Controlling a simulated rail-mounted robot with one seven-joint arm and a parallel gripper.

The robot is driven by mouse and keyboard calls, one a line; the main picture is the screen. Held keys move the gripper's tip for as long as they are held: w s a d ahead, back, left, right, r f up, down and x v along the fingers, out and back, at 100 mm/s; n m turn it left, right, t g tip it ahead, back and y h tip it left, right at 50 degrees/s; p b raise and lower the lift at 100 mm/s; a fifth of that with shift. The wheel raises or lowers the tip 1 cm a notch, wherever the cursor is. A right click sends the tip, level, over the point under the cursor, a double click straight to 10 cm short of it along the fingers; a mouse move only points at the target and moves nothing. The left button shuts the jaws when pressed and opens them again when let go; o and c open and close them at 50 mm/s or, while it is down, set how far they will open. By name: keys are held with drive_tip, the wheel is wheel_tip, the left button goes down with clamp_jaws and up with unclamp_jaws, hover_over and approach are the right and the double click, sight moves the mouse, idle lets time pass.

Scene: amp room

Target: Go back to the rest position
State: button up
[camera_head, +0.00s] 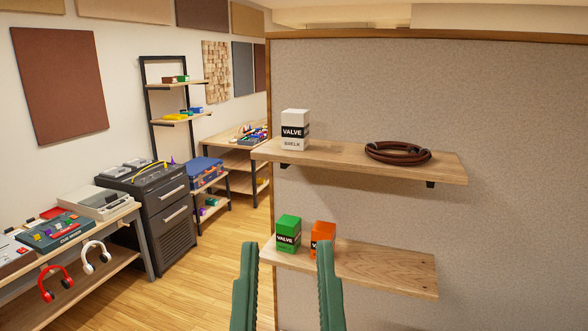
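My gripper (287,285) shows at the bottom centre of the head view. Its two green fingers point upward and stand well apart, with nothing held between them. Behind them, on the lower wooden shelf (385,268), stand a green valve box (288,232) and an orange valve box (322,234). The right finger overlaps part of the orange box in the picture. I cannot tell how far the fingertips are from the boxes.
An upper shelf (350,158) holds a white valve box (294,128) and a coiled brown cable (398,152). Both shelves jut from a grey partition (500,100). At left are a bench (120,213) with gear and a dark cabinet (165,215). Open wooden floor (205,275) lies between.

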wheel_tip(320, 180, up, 19)
drive_tip(key=p, duration=1.8)
drive_tip(key=shift+s+a, duration=0.3)
drive_tip(key=shift+s, duration=0.1)
drive_tip(key=shift+f, duration=0.1)
